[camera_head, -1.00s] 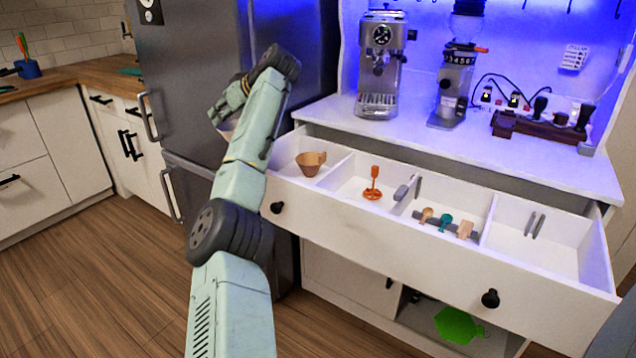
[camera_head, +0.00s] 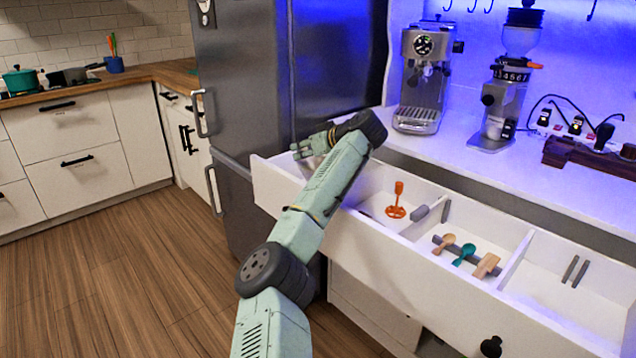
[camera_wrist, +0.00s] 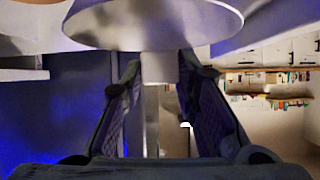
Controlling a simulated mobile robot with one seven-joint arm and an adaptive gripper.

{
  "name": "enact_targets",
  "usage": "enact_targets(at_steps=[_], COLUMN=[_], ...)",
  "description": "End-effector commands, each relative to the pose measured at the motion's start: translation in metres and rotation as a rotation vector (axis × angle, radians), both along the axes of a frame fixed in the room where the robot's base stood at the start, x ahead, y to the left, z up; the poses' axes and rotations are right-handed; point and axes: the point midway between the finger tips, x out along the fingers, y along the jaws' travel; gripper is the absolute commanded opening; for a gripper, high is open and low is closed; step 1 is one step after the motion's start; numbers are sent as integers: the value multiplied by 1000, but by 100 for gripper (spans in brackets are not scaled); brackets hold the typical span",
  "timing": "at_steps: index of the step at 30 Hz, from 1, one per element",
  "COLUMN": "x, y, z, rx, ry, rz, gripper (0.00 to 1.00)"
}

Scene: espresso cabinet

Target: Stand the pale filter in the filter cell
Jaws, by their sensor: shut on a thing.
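My gripper (camera_head: 304,150) is above the left end of the open drawer (camera_head: 395,285), mostly behind my own arm in the head view. In the wrist view my gripper (camera_wrist: 157,72) is shut on the narrow handle of the pale filter (camera_wrist: 150,28). The filter's wide, round, pale body fills the top of that view, held clear of the fingers' sides. Part of a brown filter (camera_wrist: 22,12) shows at the top left edge of the wrist view. The leftmost drawer cell is largely hidden by my arm, so its inside cannot be seen.
Other cells hold an orange tool (camera_head: 397,203), wooden and teal scoops (camera_head: 465,254), and grey holders (camera_head: 577,270). The espresso machine (camera_head: 424,80) and grinder (camera_head: 503,95) stand on the counter above. The fridge (camera_head: 240,90) stands close to the left.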

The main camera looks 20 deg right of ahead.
Motion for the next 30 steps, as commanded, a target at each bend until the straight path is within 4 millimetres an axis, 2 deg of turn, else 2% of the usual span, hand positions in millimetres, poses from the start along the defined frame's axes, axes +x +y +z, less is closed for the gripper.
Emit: enact_targets(at_steps=[3, 11, 16, 29, 30], x=[0, 0, 0, 0, 0], y=[1, 1, 0, 0, 0], z=[-19, -41, -65, -75, -73], rx=[2, 2, 1, 0, 0], ry=[1, 0, 0, 0, -1], rz=[0, -1, 0, 0, 0], gripper=[5, 5, 5, 5, 30])
